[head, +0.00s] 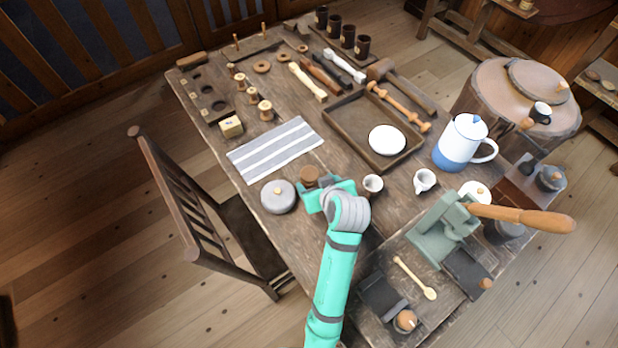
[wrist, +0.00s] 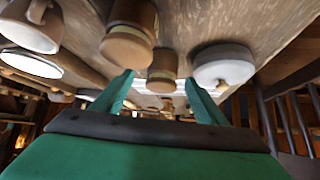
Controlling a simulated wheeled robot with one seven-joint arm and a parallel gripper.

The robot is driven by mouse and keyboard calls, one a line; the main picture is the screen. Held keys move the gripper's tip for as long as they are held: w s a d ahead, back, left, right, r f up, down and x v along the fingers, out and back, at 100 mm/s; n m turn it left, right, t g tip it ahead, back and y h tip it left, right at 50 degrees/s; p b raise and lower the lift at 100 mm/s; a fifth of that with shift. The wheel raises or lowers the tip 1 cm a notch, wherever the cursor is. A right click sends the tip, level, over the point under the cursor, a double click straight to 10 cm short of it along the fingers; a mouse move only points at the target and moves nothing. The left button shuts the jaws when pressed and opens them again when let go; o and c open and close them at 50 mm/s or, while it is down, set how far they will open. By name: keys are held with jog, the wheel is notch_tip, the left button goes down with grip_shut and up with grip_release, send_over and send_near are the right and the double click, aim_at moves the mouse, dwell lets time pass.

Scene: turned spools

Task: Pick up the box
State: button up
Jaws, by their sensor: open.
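The box (head: 231,126) is a small pale yellow block with a dark mark on its face. It sits at the left side of the wooden table in the head view, left of the striped cloth. I cannot make it out surely in the wrist view. My gripper (head: 325,194) is low over the near part of the table, well to the right of and nearer than the box. In the wrist view my gripper (wrist: 160,97) has its two green fingers apart, with nothing held between them.
A lidded grey pot (head: 278,197) and a brown wooden jar (head: 309,175) stand close by my gripper's left side. The striped cloth (head: 275,148) lies flat toward the box. Several wooden spools (head: 265,110) stand behind the box.

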jog(key=x, duration=0.6)
jog(key=shift+a+r, duration=0.1)
jog(key=shift+a, duration=0.15)
jog(key=shift+w+a, duration=0.15)
jog(key=shift+a, duration=0.05)
jog(key=shift+d, duration=0.1)
jog(key=c, duration=1.1)
